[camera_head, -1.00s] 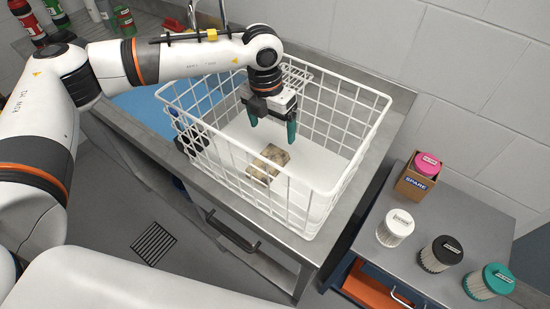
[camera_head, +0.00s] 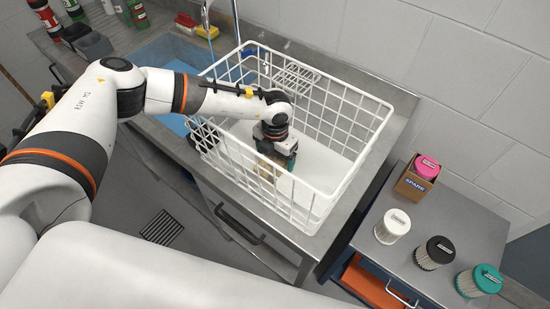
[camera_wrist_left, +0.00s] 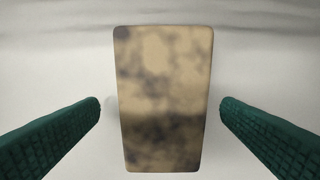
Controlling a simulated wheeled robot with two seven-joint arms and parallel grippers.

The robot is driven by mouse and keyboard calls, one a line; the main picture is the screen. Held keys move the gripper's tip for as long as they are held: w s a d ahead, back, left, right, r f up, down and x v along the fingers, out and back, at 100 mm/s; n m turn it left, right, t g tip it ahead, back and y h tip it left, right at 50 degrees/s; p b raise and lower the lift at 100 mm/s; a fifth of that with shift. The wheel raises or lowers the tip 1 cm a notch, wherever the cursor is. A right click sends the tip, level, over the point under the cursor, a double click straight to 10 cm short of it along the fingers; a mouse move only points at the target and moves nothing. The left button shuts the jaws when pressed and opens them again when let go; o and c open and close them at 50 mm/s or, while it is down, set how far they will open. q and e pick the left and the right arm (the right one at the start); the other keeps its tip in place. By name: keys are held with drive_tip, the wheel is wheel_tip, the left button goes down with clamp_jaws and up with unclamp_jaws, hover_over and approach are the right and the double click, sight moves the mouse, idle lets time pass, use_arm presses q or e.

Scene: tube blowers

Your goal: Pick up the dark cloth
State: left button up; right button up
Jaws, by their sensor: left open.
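A mottled tan, dark-stained block-like piece (camera_head: 265,172) lies on the floor of the white wire basket (camera_head: 318,203); I cannot tell whether it is a folded cloth. My left gripper (camera_head: 276,163) is inside the basket, low over this piece and partly hiding it. In the left wrist view the piece (camera_wrist_left: 163,95) lies between the two green fingers, with a gap on each side. The fingers (camera_wrist_left: 160,108) are open and not touching it. A black item (camera_head: 204,134) shows at the basket's left side; I cannot tell what it is. My right gripper is not in view.
The basket's wire walls surround my left gripper. A blue mat (camera_head: 172,118) lies left of the basket on the steel bench. A running tap (camera_head: 236,22) is behind. On the right cabinet stand white (camera_head: 392,227), black (camera_head: 434,253) and teal (camera_head: 479,281) filters and a SPARE box (camera_head: 413,185).

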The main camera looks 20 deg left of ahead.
use_arm(q)
drive_tip(key=shift+f, duration=0.25)
drive_tip(key=c, duration=1.1)
drive_tip(key=shift+o, duration=0.2)
drive_tip(key=shift+r, duration=0.1)
